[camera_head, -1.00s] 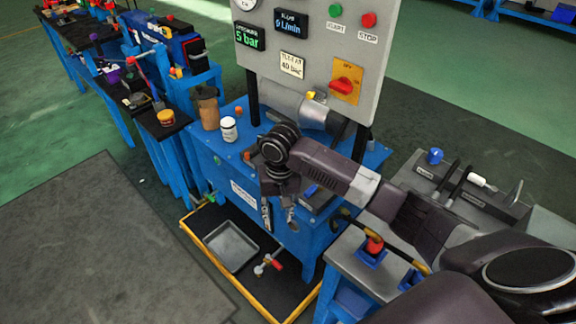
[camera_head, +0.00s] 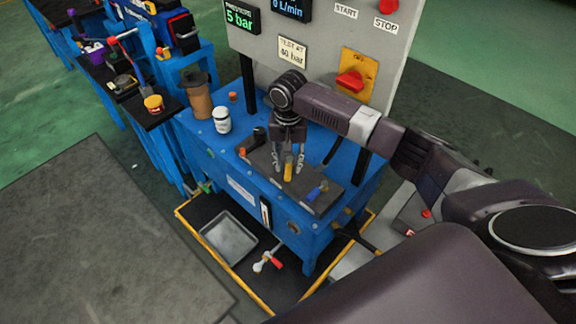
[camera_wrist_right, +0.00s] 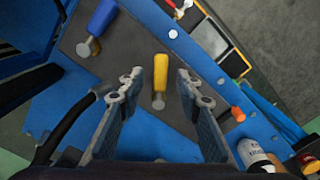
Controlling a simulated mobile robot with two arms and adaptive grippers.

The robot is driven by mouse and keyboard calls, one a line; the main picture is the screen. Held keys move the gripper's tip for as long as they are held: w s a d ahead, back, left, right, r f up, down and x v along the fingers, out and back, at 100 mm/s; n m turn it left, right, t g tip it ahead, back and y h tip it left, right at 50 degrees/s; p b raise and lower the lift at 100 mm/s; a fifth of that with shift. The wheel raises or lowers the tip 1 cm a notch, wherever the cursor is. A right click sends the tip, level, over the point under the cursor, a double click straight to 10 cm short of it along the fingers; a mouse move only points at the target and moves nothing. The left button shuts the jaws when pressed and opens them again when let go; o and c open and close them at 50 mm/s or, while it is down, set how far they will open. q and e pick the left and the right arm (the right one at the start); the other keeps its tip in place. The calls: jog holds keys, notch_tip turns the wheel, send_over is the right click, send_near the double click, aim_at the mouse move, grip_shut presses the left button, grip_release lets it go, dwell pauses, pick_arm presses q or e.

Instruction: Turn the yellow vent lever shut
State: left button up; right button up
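The yellow vent lever (camera_head: 289,168) stands on a dark plate (camera_head: 263,160) on top of the blue bench. In the right wrist view the yellow lever (camera_wrist_right: 160,73) lies between the fingertips, with a metal stub at its lower end. My right gripper (camera_head: 288,162) points down with its fingers open, one on each side of the lever. In the wrist view the right gripper (camera_wrist_right: 158,83) shows a clear gap on both sides, so it does not visibly touch the lever. My left gripper is not in view.
A blue lever (camera_head: 316,190) sits beside the yellow one on the same plate. A white bottle (camera_head: 221,120) and a brown container (camera_head: 197,98) stand to the left. The grey control panel (camera_head: 318,52) rises behind. A tray (camera_head: 228,238) lies below in front.

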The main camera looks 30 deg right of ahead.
aim_at(289, 169)
notch_tip(289, 169, down, 2)
jog(key=shift+w+d+f, duration=0.1)
jog(key=shift+w+f, duration=0.05)
jog(key=shift+f, duration=0.05)
grip_shut()
dwell(0.4)
